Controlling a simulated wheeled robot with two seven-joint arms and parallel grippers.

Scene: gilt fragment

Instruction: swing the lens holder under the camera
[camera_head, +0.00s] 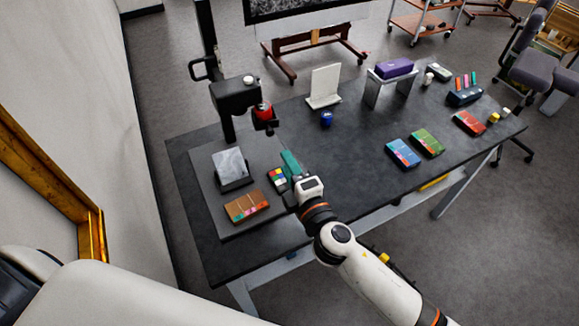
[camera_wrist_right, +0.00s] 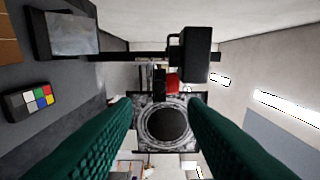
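The camera (camera_head: 236,95) is a black block on a dark upright post at the table's left. A red cylinder (camera_head: 263,109) sits at its right side. The dark bracket below the cylinder (camera_head: 266,124) looks like the lens holder, out to the right of the camera. In the right wrist view, turned sideways, a dark part (camera_wrist_right: 159,82) beside the red cylinder (camera_wrist_right: 173,85) looks like the same holder. My right gripper (camera_head: 291,161) has teal fingers, open and empty (camera_wrist_right: 160,112), apart from the holder and nearer me. My left gripper is not in view.
A grey slab on a dark stand (camera_head: 230,166), a colour chart (camera_head: 278,179) and a brown box (camera_head: 246,206) lie left of my right gripper. A blue jar (camera_head: 327,119) and a white upright panel (camera_head: 325,84) stand beyond.

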